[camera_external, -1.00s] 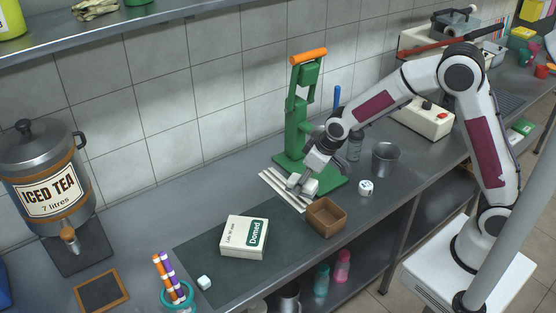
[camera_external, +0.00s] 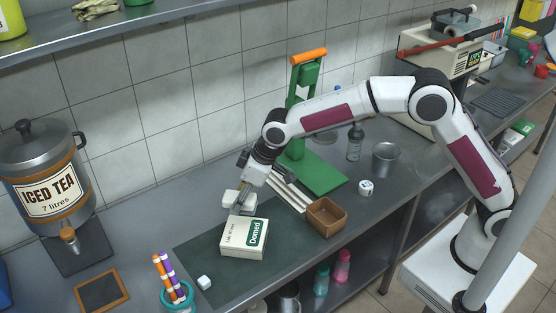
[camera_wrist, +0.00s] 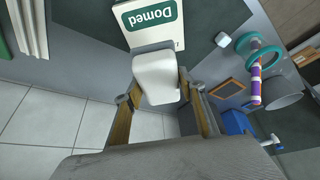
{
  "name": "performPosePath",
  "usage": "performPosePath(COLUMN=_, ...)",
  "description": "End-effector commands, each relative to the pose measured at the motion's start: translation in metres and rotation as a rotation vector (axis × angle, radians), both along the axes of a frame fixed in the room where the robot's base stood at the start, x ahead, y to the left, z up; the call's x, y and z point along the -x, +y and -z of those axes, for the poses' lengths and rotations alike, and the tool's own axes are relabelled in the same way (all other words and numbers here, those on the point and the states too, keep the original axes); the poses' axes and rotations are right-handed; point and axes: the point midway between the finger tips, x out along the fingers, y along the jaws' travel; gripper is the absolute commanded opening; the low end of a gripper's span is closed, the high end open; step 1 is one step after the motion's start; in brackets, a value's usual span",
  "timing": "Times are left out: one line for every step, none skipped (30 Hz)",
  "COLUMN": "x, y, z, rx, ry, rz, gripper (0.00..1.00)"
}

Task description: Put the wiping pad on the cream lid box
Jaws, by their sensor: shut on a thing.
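The wiping pad (camera_wrist: 157,78) is a white rounded block held between the two fingers of my gripper (camera_wrist: 158,92). In the external view my gripper (camera_external: 238,201) is shut on the pad (camera_external: 231,198), in the air just behind the cream lid box. The cream lid box (camera_external: 236,243) is a flat box with a green "Domed" label, lying on the dark mat. In the wrist view the box (camera_wrist: 168,32) lies beyond the pad, and the pad overlaps its near edge in the picture. The exact height of the pad above the box is unclear.
A brown square bowl (camera_external: 326,219) stands right of the box, with white sticks (camera_external: 288,193) behind it. A green press (camera_external: 305,150) stands at the back. A small white cube (camera_external: 204,282) and a teal ring holder with striped straws (camera_external: 178,290) are front left.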

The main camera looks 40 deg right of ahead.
Motion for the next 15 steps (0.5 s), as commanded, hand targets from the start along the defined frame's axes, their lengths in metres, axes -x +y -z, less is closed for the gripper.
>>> performPosePath(x=-0.0005, y=0.0006, z=-0.0035, rx=0.002, ry=0.001, rz=-0.003, gripper=0.18)
performPosePath(x=0.0004, y=-0.0001, z=-0.0036, rx=0.005, ry=0.006, rz=-0.004, gripper=0.18)
performPosePath(x=0.0019, y=-0.0015, z=-0.0029, rx=0.011, ry=0.012, rz=-0.007, gripper=0.18)
performPosePath(x=0.003, y=-0.0024, z=-0.002, rx=0.015, ry=0.015, rz=-0.008, gripper=0.18)
performPosePath(x=0.0036, y=-0.003, z=-0.0016, rx=0.018, ry=0.017, rz=-0.009, gripper=0.18)
performPosePath(x=0.0041, y=-0.0035, z=-0.0013, rx=0.02, ry=0.019, rz=-0.01, gripper=0.18)
performPosePath(x=0.0043, y=-0.0037, z=-0.0012, rx=0.02, ry=0.019, rz=-0.01, gripper=0.18)
performPosePath(x=0.0044, y=-0.0038, z=-0.0011, rx=0.021, ry=0.02, rz=-0.01, gripper=0.18)
performPosePath(x=0.0045, y=-0.0038, z=-0.0011, rx=0.021, ry=0.02, rz=-0.01, gripper=0.18)
performPosePath(x=0.0043, y=-0.0038, z=-0.0011, rx=0.021, ry=0.02, rz=-0.01, gripper=0.18)
performPosePath(x=0.0044, y=-0.0039, z=-0.0011, rx=0.021, ry=0.02, rz=-0.01, gripper=0.18)
performPosePath(x=0.0044, y=-0.0039, z=-0.0011, rx=0.021, ry=0.02, rz=-0.01, gripper=0.18)
performPosePath(x=0.0044, y=-0.0039, z=-0.0011, rx=0.021, ry=0.02, rz=-0.01, gripper=0.18)
performPosePath(x=0.0044, y=-0.0039, z=-0.0011, rx=0.021, ry=0.02, rz=-0.01, gripper=0.18)
performPosePath(x=0.0043, y=-0.0039, z=-0.001, rx=0.021, ry=0.02, rz=-0.01, gripper=0.18)
